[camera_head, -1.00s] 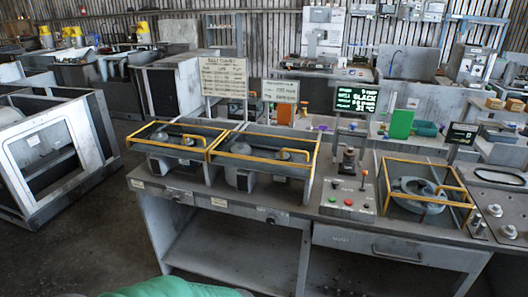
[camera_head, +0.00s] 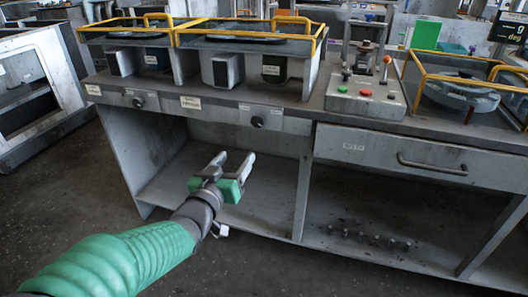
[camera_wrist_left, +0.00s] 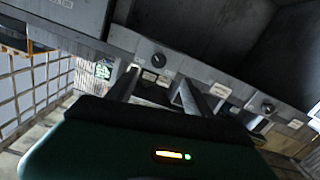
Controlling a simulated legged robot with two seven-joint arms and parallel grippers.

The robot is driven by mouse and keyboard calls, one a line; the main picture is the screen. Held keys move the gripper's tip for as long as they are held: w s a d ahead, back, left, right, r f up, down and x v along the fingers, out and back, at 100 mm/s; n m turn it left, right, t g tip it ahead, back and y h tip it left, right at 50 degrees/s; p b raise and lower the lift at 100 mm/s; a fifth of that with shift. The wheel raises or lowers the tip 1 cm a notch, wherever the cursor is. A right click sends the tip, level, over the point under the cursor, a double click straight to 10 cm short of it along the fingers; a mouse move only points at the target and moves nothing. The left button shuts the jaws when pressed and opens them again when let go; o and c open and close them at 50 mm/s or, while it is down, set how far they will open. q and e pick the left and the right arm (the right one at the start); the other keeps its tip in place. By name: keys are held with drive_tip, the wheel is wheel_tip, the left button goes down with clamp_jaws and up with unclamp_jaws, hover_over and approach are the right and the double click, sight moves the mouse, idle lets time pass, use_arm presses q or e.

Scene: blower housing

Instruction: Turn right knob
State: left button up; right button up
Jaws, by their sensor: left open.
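The right knob (camera_head: 257,122) is a small dark round knob on the grey front panel of the bench, below the right framed bay. The left knob (camera_head: 138,102) is on the same panel further left. My left gripper (camera_head: 234,160) is open and empty, in front of the bench, below and slightly left of the right knob in the picture, apart from it. In the left wrist view, which looks upside down, the right knob (camera_wrist_left: 158,60) appears just beyond the open fingers (camera_wrist_left: 157,90), and the left knob (camera_wrist_left: 268,108) is at the right. My right gripper is out of view.
A control box (camera_head: 365,96) with coloured buttons and a caged round part (camera_head: 462,92) stand on the bench at right. A drawer (camera_head: 390,150) with a handle is right of the knob panel. The lower shelf (camera_head: 265,200) is open; small parts lie on its right side.

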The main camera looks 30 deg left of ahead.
use_arm(q)
drive_tip(key=r+p, duration=0.2)
drive_tip(key=p, duration=0.8)
approach(257, 123)
drive_tip(key=shift+t, duration=0.4)
drive_tip(key=x, duration=0.8)
drive_tip(key=shift+w+a+f, duration=0.15)
drive_tip(key=shift+f, duration=0.15)
clamp_jaws()
